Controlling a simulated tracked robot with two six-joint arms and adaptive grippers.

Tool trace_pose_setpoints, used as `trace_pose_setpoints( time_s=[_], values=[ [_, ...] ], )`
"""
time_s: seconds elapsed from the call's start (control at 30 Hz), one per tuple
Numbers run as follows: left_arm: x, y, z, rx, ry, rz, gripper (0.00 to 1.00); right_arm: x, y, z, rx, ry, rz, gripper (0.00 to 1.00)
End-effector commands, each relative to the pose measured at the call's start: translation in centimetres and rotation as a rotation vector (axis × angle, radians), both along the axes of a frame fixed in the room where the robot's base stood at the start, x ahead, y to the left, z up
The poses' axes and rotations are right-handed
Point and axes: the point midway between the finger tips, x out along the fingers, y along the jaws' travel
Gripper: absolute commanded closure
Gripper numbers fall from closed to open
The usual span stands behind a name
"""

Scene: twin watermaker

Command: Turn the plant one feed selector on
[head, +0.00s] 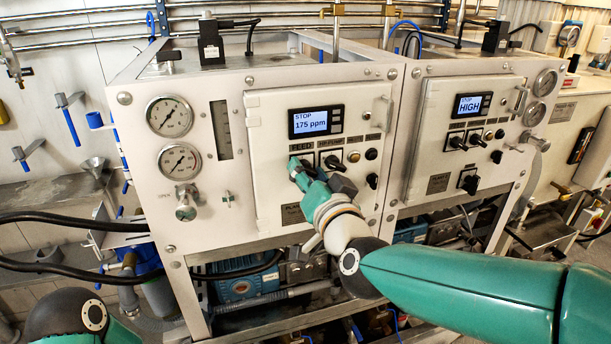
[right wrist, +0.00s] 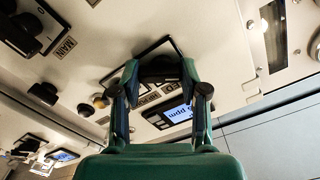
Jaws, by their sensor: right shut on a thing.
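The plant one panel (head: 268,205) is the white door on the left cabinet. Its display (head: 310,122) reads STOP 175 ppm, and this display also shows in the right wrist view (right wrist: 176,115). My right gripper (head: 295,166) is at the FEED position, left of the HP pump switch, with its fingers against the panel. In the right wrist view its two fingers (right wrist: 160,72) are closed around the dark feed selector (right wrist: 160,61). The fingers hide most of the selector, so its exact angle cannot be told. My left gripper is out of view.
Other switches, a yellow button (head: 354,156) and a dark knob (head: 372,181) sit close to the right of my gripper. Gauges (head: 170,117) are at the left. Black hoses (head: 75,218) cross at lower left.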

Motion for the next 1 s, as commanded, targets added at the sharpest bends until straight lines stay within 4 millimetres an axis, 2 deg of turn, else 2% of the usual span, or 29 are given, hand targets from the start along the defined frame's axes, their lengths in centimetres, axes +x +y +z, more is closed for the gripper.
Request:
trace_pose_setpoints(
  time_s=[0.27, 0.6, 1.0],
  values=[
    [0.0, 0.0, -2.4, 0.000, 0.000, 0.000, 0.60, 0.0, -0.1, -0.5, 0.139, 0.042, -0.002, 0.91],
    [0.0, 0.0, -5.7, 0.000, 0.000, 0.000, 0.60, 0.0, 0.0, -0.6, 0.430, 0.136, -0.001, 0.91],
    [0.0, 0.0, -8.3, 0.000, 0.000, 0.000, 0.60, 0.0, 0.2, -0.6, 0.771, 0.250, -0.001, 0.91]
  ],
)
